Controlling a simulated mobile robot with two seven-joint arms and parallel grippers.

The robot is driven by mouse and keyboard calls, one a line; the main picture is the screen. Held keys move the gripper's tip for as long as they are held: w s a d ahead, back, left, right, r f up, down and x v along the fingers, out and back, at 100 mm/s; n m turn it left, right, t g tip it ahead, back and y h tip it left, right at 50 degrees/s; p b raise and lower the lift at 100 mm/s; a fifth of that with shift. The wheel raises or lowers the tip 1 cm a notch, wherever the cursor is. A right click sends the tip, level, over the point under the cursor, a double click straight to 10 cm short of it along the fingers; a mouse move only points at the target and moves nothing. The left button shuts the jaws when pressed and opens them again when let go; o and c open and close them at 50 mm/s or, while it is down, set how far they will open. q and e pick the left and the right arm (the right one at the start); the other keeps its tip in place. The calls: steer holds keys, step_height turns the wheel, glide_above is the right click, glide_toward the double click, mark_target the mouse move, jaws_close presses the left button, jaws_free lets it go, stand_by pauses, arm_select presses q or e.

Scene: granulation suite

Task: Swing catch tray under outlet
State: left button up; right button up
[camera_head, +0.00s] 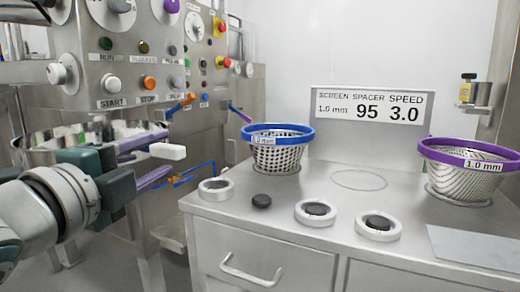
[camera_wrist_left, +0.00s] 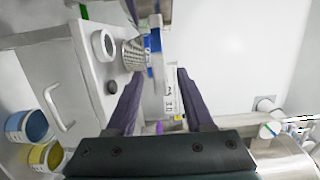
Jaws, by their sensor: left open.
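My left gripper (camera_head: 160,160) reaches in from the left in front of the steel machine. Its two purple fingers are apart, and they also stand apart with nothing clamped between them in the left wrist view (camera_wrist_left: 160,80). A white block (camera_head: 168,151) shows close to the fingertips; I cannot tell whether it touches them. A round steel pan (camera_head: 35,143) is behind the gripper, partly hidden by it. A flat steel tray-like piece (camera_head: 170,236) is low beside the bench; I cannot tell whether it is the catch tray. The outlet is not clearly visible. My right gripper is out of view.
A steel bench (camera_head: 300,190) stands to the right with a blue-rimmed basket (camera_head: 277,155), a purple-rimmed basket (camera_head: 468,175) and several rings. A control panel (camera_head: 140,60) is above the gripper. Blue (camera_wrist_left: 30,125) and yellow (camera_wrist_left: 45,157) containers show in the wrist view.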

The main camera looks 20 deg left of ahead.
mark_target(179, 146)
arm_select(q)
steer(key=w, duration=0.6)
steer(key=shift+a+b, duration=0.3)
jaws_close()
stand_by(1.1)
